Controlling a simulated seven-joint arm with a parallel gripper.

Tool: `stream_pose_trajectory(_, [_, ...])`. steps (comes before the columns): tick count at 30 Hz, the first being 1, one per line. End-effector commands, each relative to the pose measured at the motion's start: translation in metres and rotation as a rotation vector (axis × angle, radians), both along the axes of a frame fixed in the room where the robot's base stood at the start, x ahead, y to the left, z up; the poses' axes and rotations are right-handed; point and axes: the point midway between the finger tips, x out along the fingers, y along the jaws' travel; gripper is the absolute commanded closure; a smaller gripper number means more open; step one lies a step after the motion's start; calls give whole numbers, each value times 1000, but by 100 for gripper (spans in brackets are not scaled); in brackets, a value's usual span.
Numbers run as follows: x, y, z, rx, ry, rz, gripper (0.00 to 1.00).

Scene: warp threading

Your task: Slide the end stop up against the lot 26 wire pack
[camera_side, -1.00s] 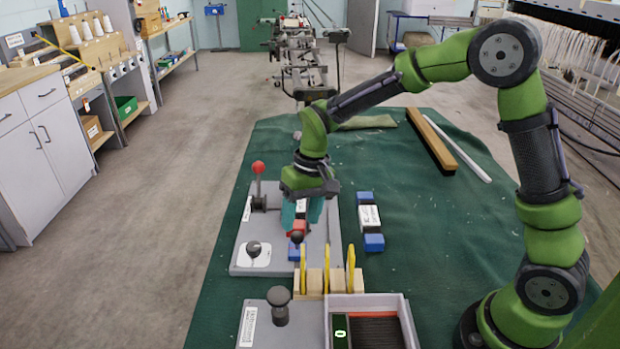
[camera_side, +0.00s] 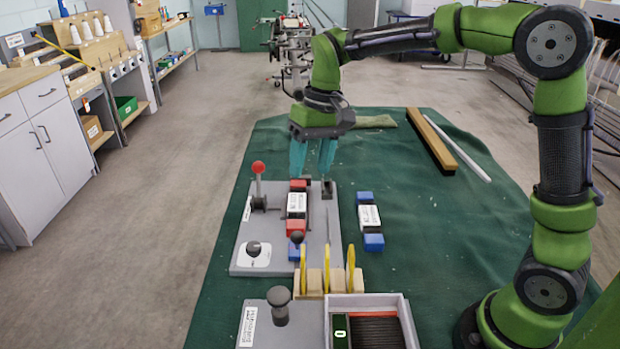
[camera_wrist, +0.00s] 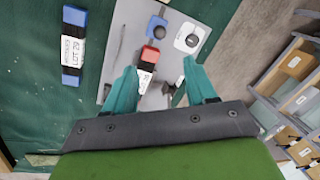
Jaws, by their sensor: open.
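A red wire pack (camera_side: 296,227) with a white label lies on the grey plate (camera_side: 248,228); its lot number is too small to read. In the wrist view this pack (camera_wrist: 150,54) is partly below the fingers. A blue block with a black knob (camera_side: 297,252), which looks like the end stop, sits at the pack's near end. In the wrist view the block (camera_wrist: 157,27) shows a small gap to the red pack. My gripper (camera_side: 311,176) is open and empty, its teal fingers pointing down above the far end of the plate.
A blue wire pack (camera_side: 369,216), labelled lot 29 in the wrist view (camera_wrist: 73,45), lies on the green cloth.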

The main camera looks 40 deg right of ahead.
Motion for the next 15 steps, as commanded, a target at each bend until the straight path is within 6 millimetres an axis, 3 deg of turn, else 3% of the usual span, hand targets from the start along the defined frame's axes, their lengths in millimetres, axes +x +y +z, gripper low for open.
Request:
stream_pose_trajectory(5, [0, 36, -10, -29, 18, 94, 44])
stream_pose_trajectory(10, [6, 73, -15, -192, 56, 154, 44])
stream_pose_trajectory(13, [11, 82, -10, -305, 63, 117, 44])
stream_pose_trajectory(15, [14, 76, -4, -358, 64, 61, 44])
